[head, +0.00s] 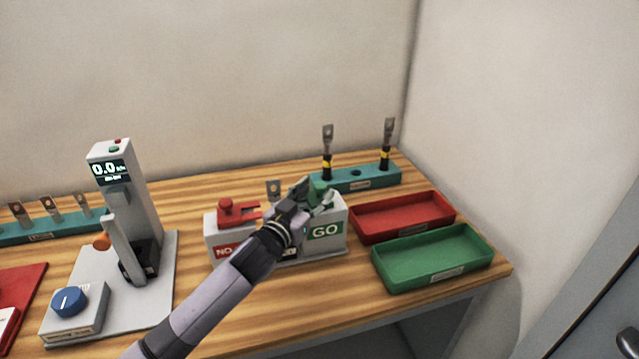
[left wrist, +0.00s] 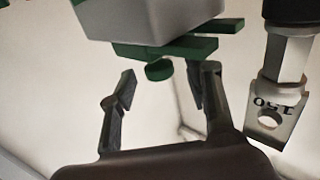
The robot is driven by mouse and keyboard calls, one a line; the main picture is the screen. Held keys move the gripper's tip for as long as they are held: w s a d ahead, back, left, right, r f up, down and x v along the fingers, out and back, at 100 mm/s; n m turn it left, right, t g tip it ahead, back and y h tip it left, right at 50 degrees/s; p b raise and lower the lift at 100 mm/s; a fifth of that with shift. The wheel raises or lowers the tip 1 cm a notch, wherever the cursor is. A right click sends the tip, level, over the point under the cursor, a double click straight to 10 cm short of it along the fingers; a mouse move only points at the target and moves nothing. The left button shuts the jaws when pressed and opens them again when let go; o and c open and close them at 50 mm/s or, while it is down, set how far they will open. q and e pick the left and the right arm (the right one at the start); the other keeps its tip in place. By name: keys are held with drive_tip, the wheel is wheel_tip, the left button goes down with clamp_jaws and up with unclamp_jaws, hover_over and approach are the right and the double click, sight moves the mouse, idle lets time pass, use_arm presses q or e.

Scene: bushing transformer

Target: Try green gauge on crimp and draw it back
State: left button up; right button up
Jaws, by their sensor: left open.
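The green gauge (head: 318,187) sits at the GO end of the grey gauge stand (head: 335,212). In the left wrist view, which looks upside down, its green knob (left wrist: 158,70) shows between the fingers of my left gripper. The left gripper (head: 314,198) is open, with its fingers to either side of the knob; I cannot tell whether they touch it. A crimped lug (head: 273,187) stands upright at the middle of the stand; the left wrist view shows a lug marked 150 (left wrist: 272,118) close beside the gripper. My right gripper is not in view.
A red gauge (head: 238,210) sits at the stand's NO end. A red tray (head: 400,235) and a green tray (head: 435,280) lie right. A teal rack (head: 385,180) holds two lugs behind. A tester (head: 125,190) with a 0.0 display stands left, near another lug rack (head: 50,232).

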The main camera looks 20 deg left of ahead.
use_arm(q)
drive_tip(key=shift+w+d, duration=0.15)
drive_tip(key=shift+w, duration=0.6)
drive_tip(key=shift+w+d, duration=0.15)
drive_tip(key=shift+w, duration=0.55)
drive_tip(key=c, duration=0.5)
clamp_jaws()
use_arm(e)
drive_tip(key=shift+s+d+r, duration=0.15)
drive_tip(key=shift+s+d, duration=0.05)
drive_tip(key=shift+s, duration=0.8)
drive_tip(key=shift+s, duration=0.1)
